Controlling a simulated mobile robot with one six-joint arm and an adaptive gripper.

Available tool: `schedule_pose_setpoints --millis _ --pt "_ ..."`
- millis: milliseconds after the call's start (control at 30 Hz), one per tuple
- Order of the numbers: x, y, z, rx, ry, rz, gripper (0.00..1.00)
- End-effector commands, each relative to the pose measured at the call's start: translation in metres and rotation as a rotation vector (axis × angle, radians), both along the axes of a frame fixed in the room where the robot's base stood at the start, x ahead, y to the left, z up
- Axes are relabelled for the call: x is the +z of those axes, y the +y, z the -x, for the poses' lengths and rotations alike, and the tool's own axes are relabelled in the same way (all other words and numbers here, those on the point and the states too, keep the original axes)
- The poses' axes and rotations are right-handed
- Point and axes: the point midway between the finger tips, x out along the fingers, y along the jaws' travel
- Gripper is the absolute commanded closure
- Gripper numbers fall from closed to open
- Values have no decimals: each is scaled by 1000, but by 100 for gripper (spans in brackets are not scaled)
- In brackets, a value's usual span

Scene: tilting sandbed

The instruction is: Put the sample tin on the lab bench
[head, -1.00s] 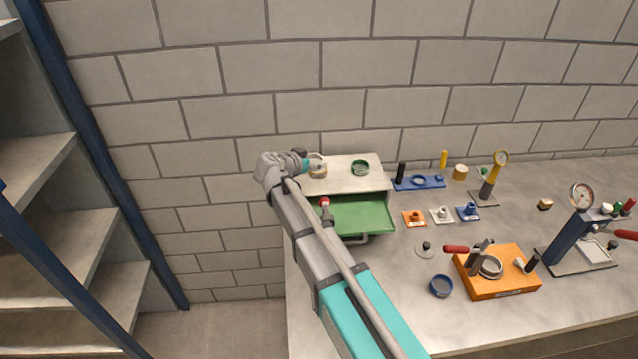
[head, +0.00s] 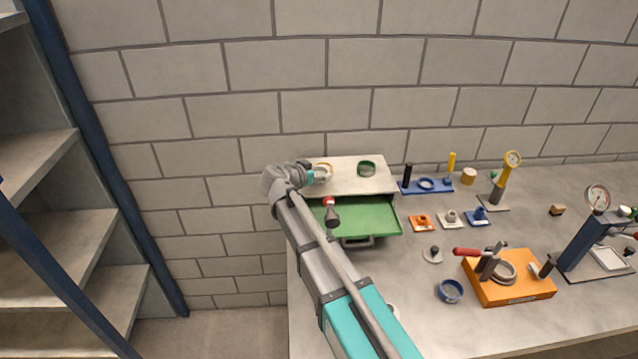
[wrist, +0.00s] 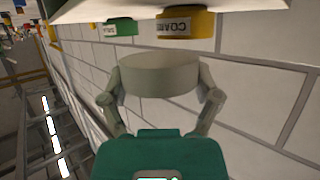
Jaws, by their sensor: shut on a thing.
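A pale, round, squat tin (wrist: 160,76) sits between the two fingers of my gripper (wrist: 161,92) in the wrist view. I take it to be the sample tin. The fingers press on opposite sides of it. In the head view my gripper (head: 316,174) is at the left end of the cabinet top, in front of a yellow-rimmed container (head: 326,165). The tin is small and partly hidden there, and I cannot tell if it touches the cabinet. The lab bench (head: 415,290) runs from below the cabinet to the right.
The cabinet (head: 350,180) has an open green drawer (head: 375,215) with a red-and-grey object (head: 330,210) over it. An orange fixture (head: 512,288), a blue dish (head: 450,291) and gauges occupy the right. The bench's front left is fairly clear.

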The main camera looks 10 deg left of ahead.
Motion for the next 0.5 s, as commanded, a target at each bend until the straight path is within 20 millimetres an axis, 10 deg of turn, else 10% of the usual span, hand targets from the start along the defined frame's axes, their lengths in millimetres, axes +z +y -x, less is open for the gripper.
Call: schedule_pose_setpoints --millis 500 --pt "-35 0 0 0 0 0 66"
